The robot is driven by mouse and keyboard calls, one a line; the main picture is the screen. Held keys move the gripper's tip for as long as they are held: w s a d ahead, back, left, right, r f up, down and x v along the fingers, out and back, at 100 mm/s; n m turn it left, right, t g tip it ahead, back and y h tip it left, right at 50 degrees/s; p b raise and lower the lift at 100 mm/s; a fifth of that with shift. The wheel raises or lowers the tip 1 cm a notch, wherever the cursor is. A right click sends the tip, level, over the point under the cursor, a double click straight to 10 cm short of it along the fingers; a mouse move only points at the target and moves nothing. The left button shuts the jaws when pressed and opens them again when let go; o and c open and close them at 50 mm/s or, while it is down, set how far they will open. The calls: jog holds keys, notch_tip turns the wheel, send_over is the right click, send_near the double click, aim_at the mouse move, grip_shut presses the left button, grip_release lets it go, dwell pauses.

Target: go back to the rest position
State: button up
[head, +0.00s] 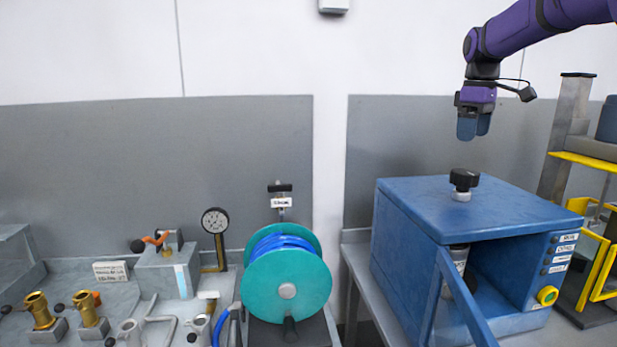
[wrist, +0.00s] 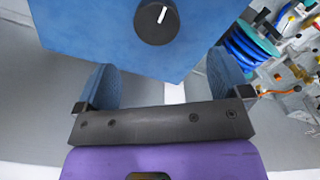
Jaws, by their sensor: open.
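My gripper (head: 474,127) hangs from the purple arm at the upper right of the head view, with its blue fingertips pointing down. It is above the blue box machine (head: 400,240) and its black top knob (head: 464,179), with a clear gap between. In the wrist view my gripper (wrist: 163,88) shows two blue finger pads spread apart with nothing between them. The black knob (wrist: 157,20) with a white mark shows there on the blue box top (wrist: 90,35), beyond the fingers.
A teal hose reel (head: 287,285) with blue hose stands left of the box. Brass fittings (head: 40,310) and a pressure gauge (head: 215,221) are on the grey bench. A yellow-edged frame (head: 582,158) stands close on the right. The air left of my gripper is free.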

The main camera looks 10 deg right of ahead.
jog(key=s+a+m+t, duration=0.1)
jog(key=s+a+m, duration=0.1)
jog(key=s+a, duration=0.5)
jog(key=s+a+m+t, duration=0.1)
jog(key=s+a, duration=0.2)
jog(key=s, duration=0.7)
jog(key=s+a+f+m+t, duration=0.1)
jog(key=s+f, duration=0.3)
jog(key=s, duration=0.4)
jog(key=s+a+f+m+t, duration=0.2)
jog(key=s+a+f+m, duration=0.1)
jog(key=s, duration=0.5)
jog(key=shift+s+a+f, duration=0.35)
jog(key=shift+a+f, duration=0.2)
jog(key=shift+f, duration=0.35)
